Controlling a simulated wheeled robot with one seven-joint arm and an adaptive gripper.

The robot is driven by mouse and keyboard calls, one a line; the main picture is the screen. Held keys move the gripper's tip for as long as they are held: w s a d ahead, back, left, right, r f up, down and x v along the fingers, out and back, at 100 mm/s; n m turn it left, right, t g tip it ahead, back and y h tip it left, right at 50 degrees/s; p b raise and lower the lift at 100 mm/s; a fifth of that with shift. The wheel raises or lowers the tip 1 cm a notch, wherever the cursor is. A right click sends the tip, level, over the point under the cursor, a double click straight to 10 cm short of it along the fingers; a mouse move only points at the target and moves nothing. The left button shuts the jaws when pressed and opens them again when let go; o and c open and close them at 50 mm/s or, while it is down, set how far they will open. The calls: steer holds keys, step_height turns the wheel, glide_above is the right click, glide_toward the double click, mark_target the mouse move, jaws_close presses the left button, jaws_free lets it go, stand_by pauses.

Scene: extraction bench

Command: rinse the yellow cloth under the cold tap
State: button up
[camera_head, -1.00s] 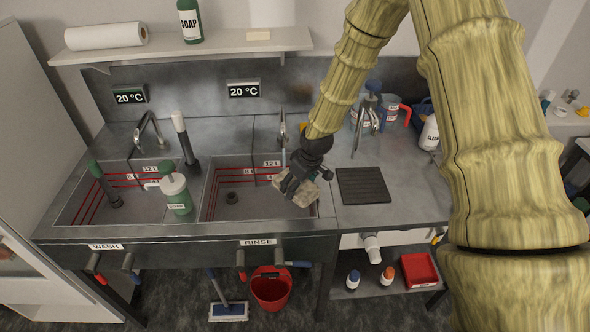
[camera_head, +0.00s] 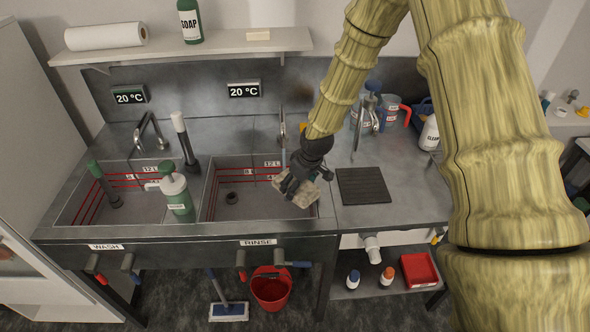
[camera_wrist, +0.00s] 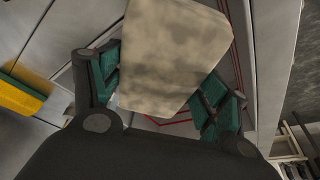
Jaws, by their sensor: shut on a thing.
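A pale tan cloth (camera_head: 297,191) with grey-brown smudges, more beige than clear yellow, is in my gripper (camera_head: 290,184). My gripper is shut on it, above the right end of the rinse basin (camera_head: 212,190). In the wrist view the cloth (camera_wrist: 168,55) lies between the green-padded fingers (camera_wrist: 155,92). The rinse tap (camera_head: 283,128) stands behind the basin, partly hidden by my arm. Under the RINSE label are a red-tipped handle (camera_head: 242,274) and a blue-tipped handle (camera_head: 298,264). I see no clear water stream.
A green soap pump (camera_head: 175,193) stands between the wash and rinse basins. A ribbed dark mat (camera_head: 363,185) lies on the counter to the right. A yellow and green thing (camera_wrist: 22,95) shows at the left of the wrist view. A red bucket (camera_head: 271,291) stands below.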

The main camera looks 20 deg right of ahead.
mark_target(299, 196)
steer(key=shift+s+a+r+p, duration=0.25)
steer(key=shift+s+r+p, duration=0.15)
steer(key=shift+s+r, duration=0.3)
steer(key=shift+s+a+r+p, duration=0.25)
steer(key=shift+s+r+p, duration=0.15)
steer(key=shift+s+r, duration=0.3)
steer(key=shift+s+a+r+p, duration=0.25)
steer(key=shift+s+r+p, duration=0.25)
steer(key=shift+s, duration=0.35)
